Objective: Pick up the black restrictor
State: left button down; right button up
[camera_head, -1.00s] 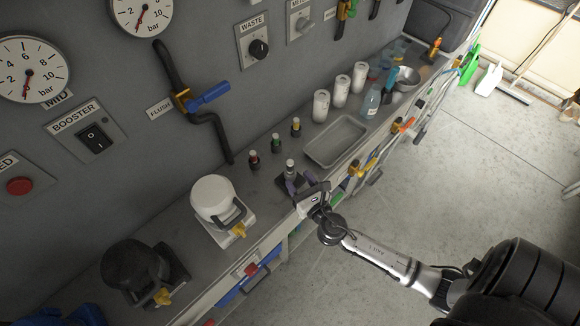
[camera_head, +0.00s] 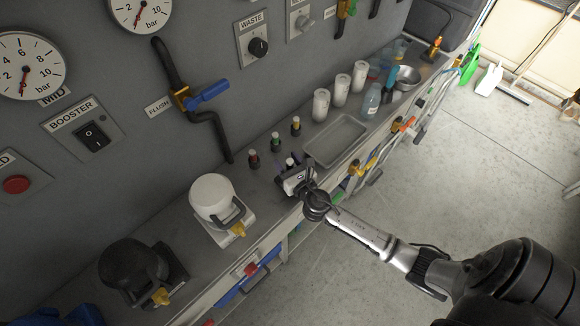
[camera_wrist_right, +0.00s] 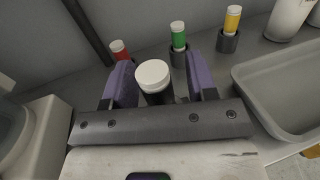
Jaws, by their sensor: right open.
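The black restrictor (camera_wrist_right: 153,76) has a white top and a dark body. In the right wrist view it stands between the two purple fingers of my right gripper (camera_wrist_right: 160,66), with clear gaps on both sides. The gripper is open and not closed on it. The restrictor's lower part is hidden by the gripper's front bar. In the head view only the restrictor's white top (camera_head: 290,161) shows beside my right gripper (camera_head: 294,163), over the bench. My left gripper is not in view.
A grey tray (camera_head: 312,154) lies to the right. A white reel (camera_head: 212,196) stands to the left. White canisters (camera_head: 321,105) stand farther back.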

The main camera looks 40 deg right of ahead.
grip_shut()
dwell(0.4)
jog(key=shift+r, duration=0.15)
